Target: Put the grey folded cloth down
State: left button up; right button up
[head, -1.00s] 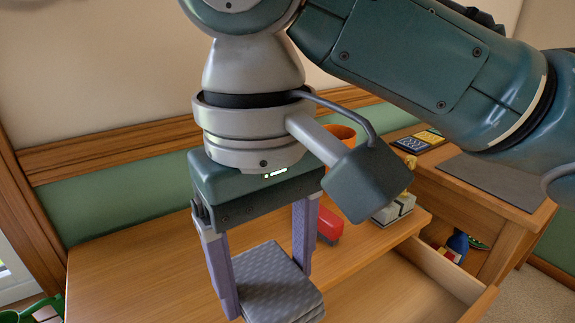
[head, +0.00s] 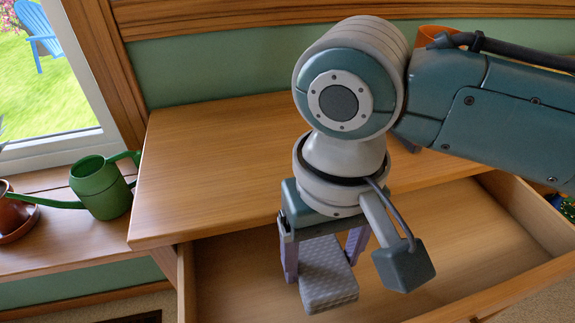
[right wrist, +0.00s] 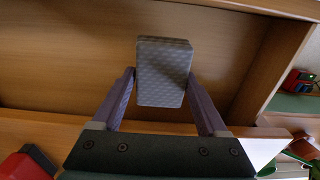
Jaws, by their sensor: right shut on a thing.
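The grey folded cloth (head: 328,288) is a thick, patterned pad between the purple fingers of my right gripper (head: 322,262). The right gripper is shut on it, with one finger on each side. In the head view the cloth shows against the inside of the open wooden drawer (head: 440,265), near its left part; I cannot tell whether it touches the drawer's floor. In the right wrist view the cloth (right wrist: 163,72) sits between both fingertips, over bare wood. My left gripper is not in view.
The wooden top (head: 215,185) behind the drawer is bare on its left. A green watering can (head: 100,188) stands on the window ledge at left. An orange pot (head: 432,35) is partly hidden behind my right arm. A red object (right wrist: 28,163) shows in the right wrist view.

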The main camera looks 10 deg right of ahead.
aim_at(320, 274)
notch_tip(320, 274, down, 4)
jog(key=shift+r+b, duration=0.2)
jog(key=shift+b, duration=0.5)
jog(key=shift+r, duration=0.1)
jog(key=o, duration=1.2)
jog(key=shift+o, duration=0.2)
